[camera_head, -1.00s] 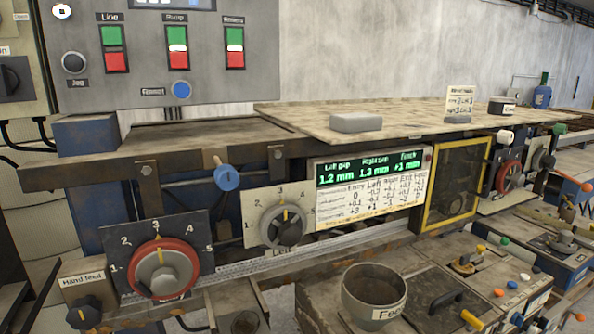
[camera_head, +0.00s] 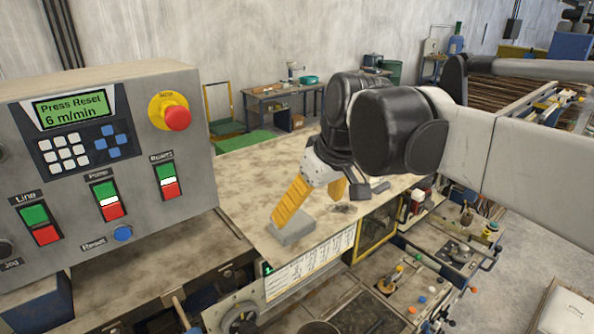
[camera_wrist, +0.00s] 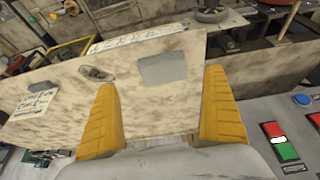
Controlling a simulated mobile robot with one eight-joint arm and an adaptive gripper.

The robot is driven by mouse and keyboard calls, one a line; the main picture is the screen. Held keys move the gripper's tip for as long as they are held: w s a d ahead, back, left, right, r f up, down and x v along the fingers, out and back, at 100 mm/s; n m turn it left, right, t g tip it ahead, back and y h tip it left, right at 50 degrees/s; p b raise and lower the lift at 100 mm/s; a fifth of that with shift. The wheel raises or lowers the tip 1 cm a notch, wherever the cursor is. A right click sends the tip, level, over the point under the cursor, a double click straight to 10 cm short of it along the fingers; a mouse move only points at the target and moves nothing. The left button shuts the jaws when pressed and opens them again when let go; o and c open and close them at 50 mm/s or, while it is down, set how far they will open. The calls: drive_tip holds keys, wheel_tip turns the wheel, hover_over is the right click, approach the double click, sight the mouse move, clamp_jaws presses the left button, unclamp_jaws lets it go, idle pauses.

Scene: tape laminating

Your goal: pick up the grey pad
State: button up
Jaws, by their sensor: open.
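The grey pad (camera_head: 292,230) is a flat, light grey block lying on the worn board (camera_head: 245,185), near its front edge. My gripper (camera_head: 310,207) has yellow ribbed fingers and is open above the board. In the head view one finger overlaps the pad's upper edge. In the wrist view the pad (camera_wrist: 163,68) appears ahead of my gripper (camera_wrist: 160,82), within the span between the fingertips, with nothing held. I cannot tell whether the finger touches the pad.
A control box (camera_head: 100,140) with buttons and a red stop stands left of the board. In the wrist view a small dark-centred object (camera_wrist: 97,73) and a printed card (camera_wrist: 38,100) are on the board. The board between the fingers is bare.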

sight(293, 222)
drive_tip(key=w, duration=0.1)
drive_tip(key=w+a+f+p, duration=0.1)
drive_tip(key=w+f, duration=0.1)
drive_tip(key=shift+w+a+p, duration=0.15)
drive_tip(key=shift+a+p, duration=0.25)
drive_tip(key=f, duration=0.2)
drive_tip(key=a+f+p, duration=0.1)
drive_tip(key=f, duration=0.1)
drive_tip(key=shift+w+f, duration=0.2)
drive_tip(key=shift+f, duration=0.2)
drive_tip(key=shift+w+f, duration=0.2)
drive_tip(key=shift+f, duration=0.1)
drive_tip(key=shift+s+r, duration=0.1)
drive_tip(key=shift+s, duration=0.1)
drive_tip(key=c, duration=0.3)
drive_tip(key=shift+w, duration=0.1)
drive_tip(key=c, duration=0.8)
drive_tip(key=shift+c, duration=0.4)
